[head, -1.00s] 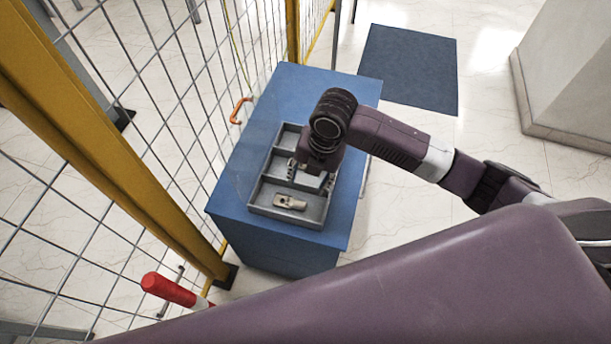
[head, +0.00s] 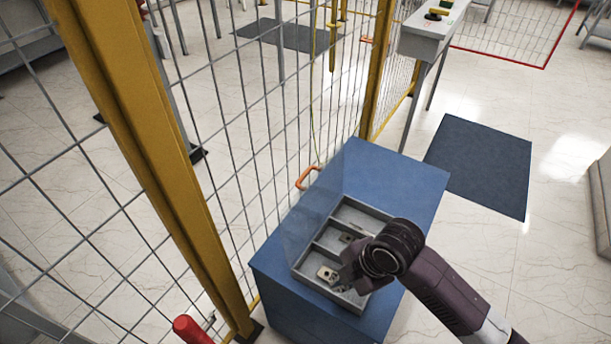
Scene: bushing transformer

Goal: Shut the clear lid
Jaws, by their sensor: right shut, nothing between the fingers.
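The clear lid (head: 314,212) shows faintly as a see-through panel standing up along the fence side of the grey tray (head: 318,289). The tray sits on a blue cabinet (head: 405,180) and has an open top with compartments. My right gripper (head: 350,280) is shut and empty, pointing down over the tray's near right part, apart from the lid. My wrist hides the tray's right side. Small metal parts lie in the tray, one (head: 327,273) in the near compartment. My left gripper is out of view.
A wire mesh fence with a yellow post (head: 165,170) runs close along the cabinet's left side. An orange handle (head: 307,178) shows beside the lid. A dark mat (head: 483,165) lies on the floor to the right. The cabinet's far top is clear.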

